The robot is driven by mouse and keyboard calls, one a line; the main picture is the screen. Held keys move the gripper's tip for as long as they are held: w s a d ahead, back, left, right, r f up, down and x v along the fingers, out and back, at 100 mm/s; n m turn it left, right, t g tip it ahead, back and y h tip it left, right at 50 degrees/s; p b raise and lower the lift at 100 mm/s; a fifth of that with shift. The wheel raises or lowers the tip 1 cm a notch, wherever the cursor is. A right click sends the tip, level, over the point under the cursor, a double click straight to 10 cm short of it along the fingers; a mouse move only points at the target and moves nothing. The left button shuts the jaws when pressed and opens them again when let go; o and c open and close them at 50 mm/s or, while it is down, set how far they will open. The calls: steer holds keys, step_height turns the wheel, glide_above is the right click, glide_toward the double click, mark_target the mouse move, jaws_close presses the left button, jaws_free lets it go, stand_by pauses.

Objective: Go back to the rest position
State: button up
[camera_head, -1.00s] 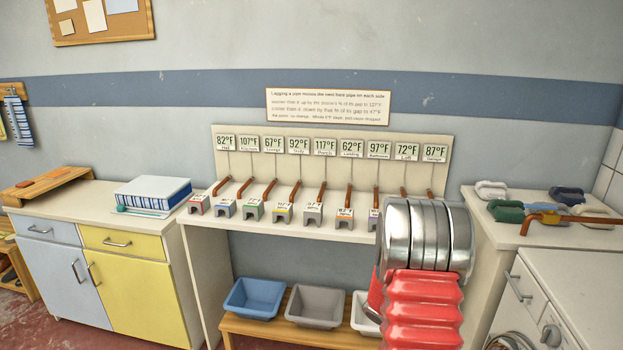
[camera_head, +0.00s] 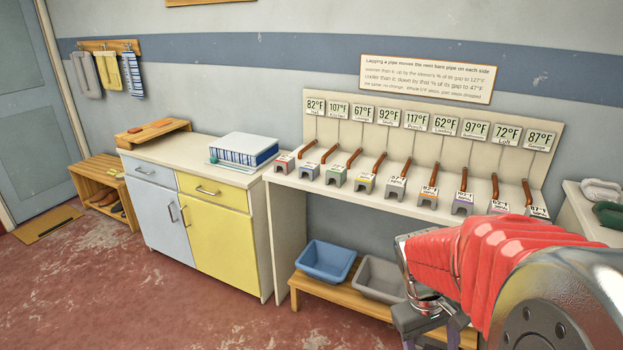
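My arm, in a red ribbed sleeve with silver joints, reaches in from the right of the head view. My gripper (camera_head: 428,330) hangs below its wrist at the bottom edge, in front of the low wooden bench. Its fingertips are partly cut off, so I cannot tell whether it is open or shut, and I see nothing clearly held in it. The pipe rack (camera_head: 400,196) stands behind the arm, with several copper pipes, coloured blocks and temperature tags.
A blue bin (camera_head: 327,261) and a grey bin (camera_head: 380,277) sit on the low bench (camera_head: 345,299). A cabinet with a yellow door (camera_head: 220,240) stands left of the rack. A shoe shelf (camera_head: 101,178) is by the door. The red floor (camera_head: 130,290) at front left is clear.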

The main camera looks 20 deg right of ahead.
steer(key=a+r+t+y, duration=0.1)
steer(key=a+r+t, duration=0.2)
steer(key=a+r, duration=0.3)
steer(key=a+r+t+y, duration=0.1)
steer(key=a+r+t, duration=0.3)
steer(key=a, duration=0.9)
step_height(320, 180, up, 3)
steer(key=shift+w+r+n+t, duration=0.15)
steer(key=shift+r+n+t, duration=0.05)
steer(key=shift+n+t, duration=0.1)
steer(key=shift+c, duration=0.4)
